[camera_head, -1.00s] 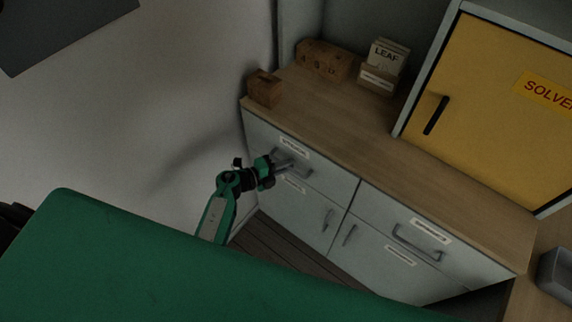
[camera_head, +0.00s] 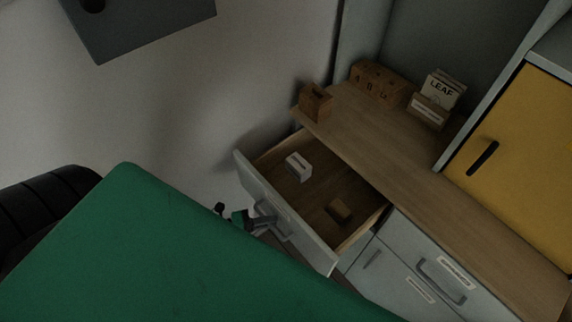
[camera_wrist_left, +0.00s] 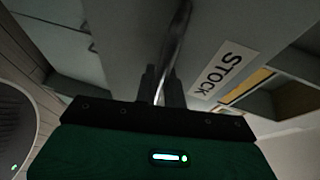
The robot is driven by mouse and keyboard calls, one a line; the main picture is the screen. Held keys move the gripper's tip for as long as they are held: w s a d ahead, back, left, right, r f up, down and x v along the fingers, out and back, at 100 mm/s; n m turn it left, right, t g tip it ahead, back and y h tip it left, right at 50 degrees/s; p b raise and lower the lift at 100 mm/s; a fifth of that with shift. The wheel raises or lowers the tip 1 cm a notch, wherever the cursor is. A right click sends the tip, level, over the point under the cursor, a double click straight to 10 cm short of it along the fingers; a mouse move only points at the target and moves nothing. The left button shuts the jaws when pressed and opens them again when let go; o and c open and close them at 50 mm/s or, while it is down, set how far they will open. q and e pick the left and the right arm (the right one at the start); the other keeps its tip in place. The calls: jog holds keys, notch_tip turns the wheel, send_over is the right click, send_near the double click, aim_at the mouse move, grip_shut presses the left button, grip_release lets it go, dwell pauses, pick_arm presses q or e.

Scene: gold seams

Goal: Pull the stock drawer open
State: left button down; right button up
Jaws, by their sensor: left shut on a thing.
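The stock drawer (camera_head: 322,252) stands pulled well out of the left cabinet, its wooden inside showing. In the left wrist view the gripper's fingers (camera_wrist_left: 162,92) close around the metal handle (camera_wrist_left: 176,45), beside the STOCK label (camera_wrist_left: 222,72). My green body hides part of the left arm. My right gripper is not in view.
The wooden counter (camera_head: 400,160) carries a small wooden box (camera_head: 315,101), a lettered wooden box (camera_head: 380,82) and a LEAF card holder (camera_head: 436,98). A yellow cabinet (camera_head: 530,150) stands at right. Another closed drawer (camera_head: 430,262) is beside the open one.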

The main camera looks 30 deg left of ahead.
pick_arm(q)
jog(key=s+a, duration=0.2)
jog(key=s, duration=0.4)
jog(key=shift+a, duration=0.1)
jog(key=c, duration=1.8)
grip_release()
jog(key=shift+w, duration=0.1)
jog(key=shift+b+v, duration=1.9)
jog(key=shift+v, duration=5.05)
